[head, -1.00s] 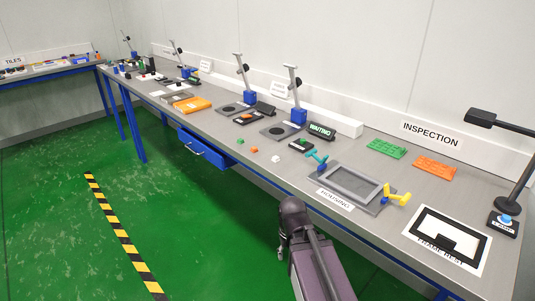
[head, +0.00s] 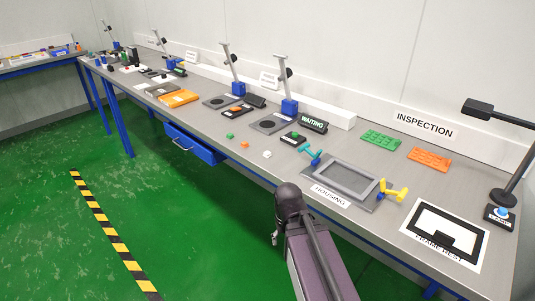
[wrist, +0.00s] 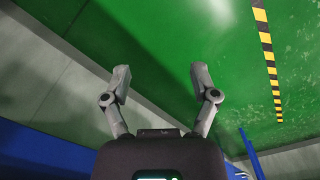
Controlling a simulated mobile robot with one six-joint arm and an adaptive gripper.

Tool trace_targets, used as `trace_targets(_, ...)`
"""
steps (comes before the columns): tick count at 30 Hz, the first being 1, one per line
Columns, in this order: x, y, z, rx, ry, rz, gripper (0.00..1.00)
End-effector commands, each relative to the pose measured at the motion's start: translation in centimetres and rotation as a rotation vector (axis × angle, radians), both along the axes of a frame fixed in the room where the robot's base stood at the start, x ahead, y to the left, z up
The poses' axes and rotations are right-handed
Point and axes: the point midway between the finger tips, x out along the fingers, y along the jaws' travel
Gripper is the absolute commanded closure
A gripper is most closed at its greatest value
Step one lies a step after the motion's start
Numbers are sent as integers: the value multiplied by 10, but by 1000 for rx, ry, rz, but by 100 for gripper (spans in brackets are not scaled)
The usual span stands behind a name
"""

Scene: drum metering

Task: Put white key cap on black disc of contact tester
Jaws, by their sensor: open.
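The white key cap (head: 267,154) is a small block on the grey bench near its front edge, in the head view. Behind it a grey plate with a black disc (head: 268,124) lies in front of a blue-based upright lever, with a WAITING display (head: 313,123) nearby. A similar plate with a black disc (head: 217,101) lies farther left; which is the contact tester I cannot tell. My gripper (wrist: 161,77) is open and empty in the wrist view, with green floor and the bench's underside beyond it. The key cap is not visible in that view.
An orange cap (head: 244,145) and a green cap (head: 230,136) lie left of the white one. The grey housing frame (head: 350,196), with teal and yellow clamps, stands to the right. A blue drawer (head: 194,147) juts from the bench front. The floor in front is clear.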

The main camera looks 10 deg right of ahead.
Motion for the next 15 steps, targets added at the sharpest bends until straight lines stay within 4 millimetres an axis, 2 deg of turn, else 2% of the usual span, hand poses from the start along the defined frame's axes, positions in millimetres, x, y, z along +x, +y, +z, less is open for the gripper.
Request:
trace_targets(8,4,0,41,0,-9,0,23)
trace_targets(15,8,0,88,0,-19,0,23)
